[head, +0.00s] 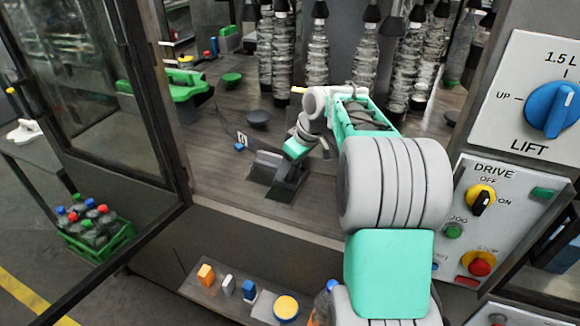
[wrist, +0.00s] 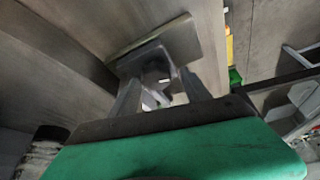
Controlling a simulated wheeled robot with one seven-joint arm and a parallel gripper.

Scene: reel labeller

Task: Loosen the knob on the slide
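My gripper (head: 278,160) reaches into the machine, over a dark grey plate (head: 282,191) on the deck that looks like the slide. In the wrist view my gripper's two fingers (wrist: 158,84) stand apart, on either side of a small grey metal part. A flat grey metal plate (wrist: 182,38) lies just beyond the fingertips. I cannot make out the knob clearly; the fingers and hand cover that spot in the head view. I cannot tell whether the fingers touch or grip the part between them.
Clear bottles (head: 317,55) hang in a row behind my arm. A small blue piece (head: 239,147) and a dark disc (head: 258,118) are on the deck to the left. A control panel (head: 510,215) is close on the right. An open glass door (head: 95,90) stands left.

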